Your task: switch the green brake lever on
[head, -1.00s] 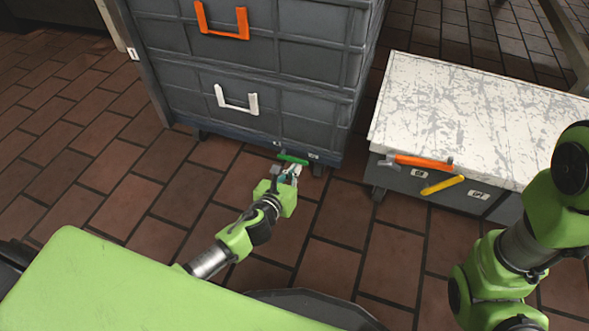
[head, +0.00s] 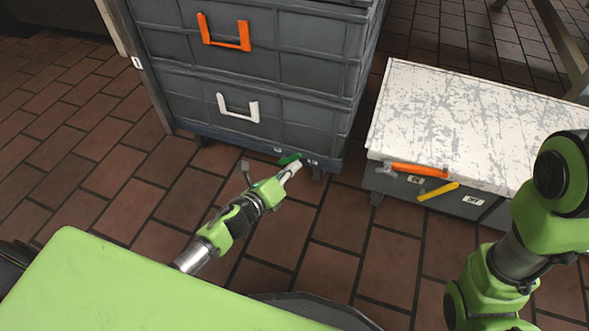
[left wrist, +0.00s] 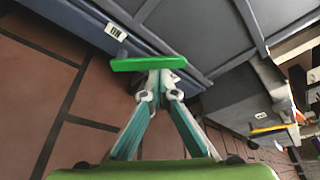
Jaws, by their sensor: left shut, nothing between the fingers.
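The green brake lever (head: 290,159) sits low on the bottom edge of the grey crate stack. In the left wrist view the lever (left wrist: 150,64) is a flat green bar just beyond my fingertips. My left gripper (head: 293,168) is shut and empty, its tips at the lever; they look to be touching or nearly touching it. In the left wrist view the closed tips (left wrist: 160,82) lie just below the bar. A white label reading "ON" (left wrist: 116,31) is left of the lever, and a second label (left wrist: 174,78) is partly hidden. My right gripper is out of view.
The grey crate stack (head: 300,110) has an orange handle (head: 225,46) and a white handle (head: 238,118). A scratched white-topped box (head: 450,115) with orange and yellow handles stands to the right. The brick-tiled floor (head: 130,215) is open at left.

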